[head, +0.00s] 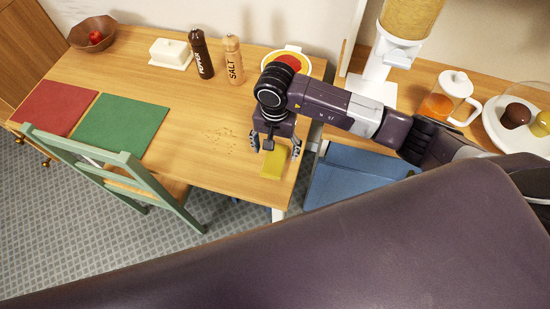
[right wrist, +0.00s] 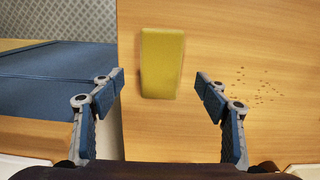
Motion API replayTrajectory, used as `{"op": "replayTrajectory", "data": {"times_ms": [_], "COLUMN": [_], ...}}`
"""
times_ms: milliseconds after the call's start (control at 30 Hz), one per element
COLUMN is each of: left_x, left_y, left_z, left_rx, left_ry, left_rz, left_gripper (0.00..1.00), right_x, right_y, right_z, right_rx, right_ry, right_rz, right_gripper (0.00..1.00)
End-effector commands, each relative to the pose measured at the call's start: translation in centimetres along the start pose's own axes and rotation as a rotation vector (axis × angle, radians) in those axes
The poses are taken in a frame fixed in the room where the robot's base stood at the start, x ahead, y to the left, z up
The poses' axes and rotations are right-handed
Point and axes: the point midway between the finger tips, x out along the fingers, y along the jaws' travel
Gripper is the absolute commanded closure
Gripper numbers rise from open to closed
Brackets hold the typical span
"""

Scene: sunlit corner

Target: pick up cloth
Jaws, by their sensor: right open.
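The yellow cloth (head: 274,162) lies folded on the wooden table near its right end in the head view. My right gripper (head: 277,145) is above it, pointing down. In the right wrist view the cloth (right wrist: 162,63) is a yellow rectangle just beyond the fingertips, centred between them. My right gripper (right wrist: 161,90) is open, with clear gaps on both sides of the cloth and nothing held. My left gripper does not show in either view.
The wooden table (head: 190,125) holds crumbs (head: 237,138), a pepper mill (head: 201,55), a salt mill (head: 233,60) and a plate (head: 303,57) behind my arm. A green chair (head: 120,177) stands at its front. A blue seat (head: 350,175) is to the right.

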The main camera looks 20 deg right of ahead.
Motion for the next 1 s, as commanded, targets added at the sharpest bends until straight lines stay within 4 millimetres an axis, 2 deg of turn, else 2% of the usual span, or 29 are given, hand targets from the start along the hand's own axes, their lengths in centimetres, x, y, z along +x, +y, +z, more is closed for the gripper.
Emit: {"op": "replayTrajectory", "data": {"times_ms": [167,300,633,1000], "left_x": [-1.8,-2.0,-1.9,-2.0], "left_y": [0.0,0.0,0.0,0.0], "left_z": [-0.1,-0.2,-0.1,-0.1], "left_rx": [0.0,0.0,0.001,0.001], "left_ry": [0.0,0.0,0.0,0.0], "left_rz": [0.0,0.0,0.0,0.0], "left_gripper": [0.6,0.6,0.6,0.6], "right_x": [2.1,3.9,4.6,4.6], "right_y": [0.0,-0.1,-0.1,-0.1], "right_z": [0.3,0.1,0.1,0.1], "right_rx": [0.002,0.003,0.0,0.001], "right_ry": [-0.007,-0.005,-0.002,-0.002], "right_rz": [0.002,0.0,-0.002,-0.002], "right_gripper": [0.32,0.32,0.33,0.74]}}
